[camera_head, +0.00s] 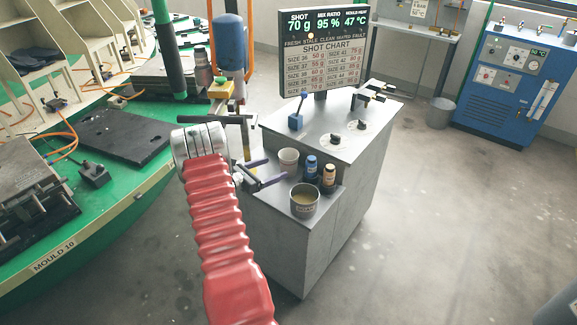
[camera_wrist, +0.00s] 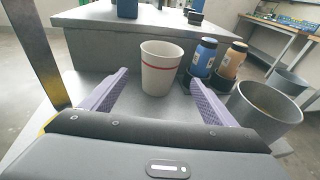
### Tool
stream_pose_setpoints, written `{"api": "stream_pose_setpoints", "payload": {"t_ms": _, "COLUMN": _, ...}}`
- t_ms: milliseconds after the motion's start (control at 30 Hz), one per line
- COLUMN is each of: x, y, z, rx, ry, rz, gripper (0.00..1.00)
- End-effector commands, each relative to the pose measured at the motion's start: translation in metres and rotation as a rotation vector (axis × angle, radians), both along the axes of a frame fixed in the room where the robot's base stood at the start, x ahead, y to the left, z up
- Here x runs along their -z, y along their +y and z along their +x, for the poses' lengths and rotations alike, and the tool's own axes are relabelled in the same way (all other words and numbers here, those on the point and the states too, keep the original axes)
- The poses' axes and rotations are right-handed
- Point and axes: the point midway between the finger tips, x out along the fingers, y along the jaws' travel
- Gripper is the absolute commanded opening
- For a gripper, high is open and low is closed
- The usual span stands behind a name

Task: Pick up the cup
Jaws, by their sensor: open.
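A white paper-like cup (camera_wrist: 161,68) with a red band stands upright on the lower grey shelf of the console. It also shows in the head view (camera_head: 288,159), near the end of my arm. My gripper (camera_wrist: 157,92) is open, with its two purple fingers pointing toward the cup, one on either side of the line to it. The cup stands just ahead of the fingertips and nothing is held. In the head view my gripper (camera_head: 268,172) is at the left edge of the shelf, level with the cup.
A blue bottle (camera_wrist: 203,58) and an orange-brown bottle (camera_wrist: 230,62) stand close right of the cup. A larger grey pot (camera_wrist: 262,112) stands nearer, beside the right finger. The raised console block (camera_head: 330,138) rises behind the cup. A green carousel (camera_head: 120,215) lies left.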

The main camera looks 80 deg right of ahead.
Motion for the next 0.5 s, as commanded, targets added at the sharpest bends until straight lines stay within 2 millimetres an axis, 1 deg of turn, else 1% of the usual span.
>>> {"api": "stream_pose_setpoints", "payload": {"t_ms": 33, "x": 0.002, "y": -0.006, "z": -0.005, "rx": 0.003, "ry": 0.0, "rz": 0.0, "gripper": 0.8}}
{"api": "stream_pose_setpoints", "payload": {"t_ms": 100, "x": 0.003, "y": -0.012, "z": -0.009, "rx": 0.002, "ry": 0.0, "rz": -0.001, "gripper": 0.8}}
{"api": "stream_pose_setpoints", "payload": {"t_ms": 200, "x": 0.004, "y": -0.017, "z": -0.012, "rx": 0.001, "ry": 0.001, "rz": -0.001, "gripper": 0.8}}
{"api": "stream_pose_setpoints", "payload": {"t_ms": 500, "x": 0.004, "y": -0.018, "z": -0.013, "rx": 0.001, "ry": 0.0, "rz": 0.0, "gripper": 0.8}}
